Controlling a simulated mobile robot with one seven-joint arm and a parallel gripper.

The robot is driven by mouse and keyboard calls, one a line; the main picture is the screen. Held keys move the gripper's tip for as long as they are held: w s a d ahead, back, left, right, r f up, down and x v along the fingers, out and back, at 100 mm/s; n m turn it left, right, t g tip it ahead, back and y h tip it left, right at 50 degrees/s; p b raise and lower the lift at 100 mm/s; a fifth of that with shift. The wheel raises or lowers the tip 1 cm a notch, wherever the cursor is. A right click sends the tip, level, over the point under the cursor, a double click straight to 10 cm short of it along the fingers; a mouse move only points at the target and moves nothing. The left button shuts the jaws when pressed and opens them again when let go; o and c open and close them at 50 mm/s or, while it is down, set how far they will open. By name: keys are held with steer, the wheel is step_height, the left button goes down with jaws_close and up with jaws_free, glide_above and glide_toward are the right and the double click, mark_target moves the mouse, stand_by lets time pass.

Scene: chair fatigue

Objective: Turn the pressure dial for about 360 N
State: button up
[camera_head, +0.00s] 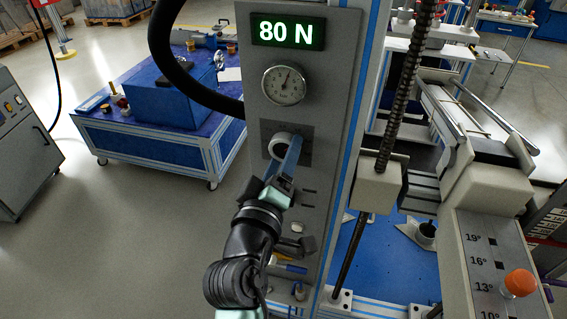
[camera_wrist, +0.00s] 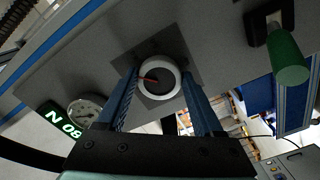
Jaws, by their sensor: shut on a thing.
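The pressure dial is a round knob with a white rim (camera_head: 279,145) on the grey panel, below the gauge. In the wrist view the dial (camera_wrist: 160,80) shows a dark face and a red pointer mark. My gripper (camera_head: 288,155) reaches it from below, and its two blue fingers (camera_wrist: 162,95) stand on either side of the rim, shut on it. The green display (camera_head: 288,32) above reads 80 N. A round white gauge (camera_head: 284,85) with a dark needle sits between display and dial. My fingers hide part of the dial in the head view.
A green-handled part (camera_wrist: 286,58) sticks out of the panel near the dial. A threaded rod (camera_head: 402,90) and the test machine stand to the right. A blue workbench (camera_head: 160,135) is behind at left, with open floor below it.

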steer(key=shift+m, duration=0.4)
steer(key=o, duration=1.4)
steer(key=b+v, duration=0.2)
steer(key=v, duration=1.1)
steer(key=shift+w, duration=0.1)
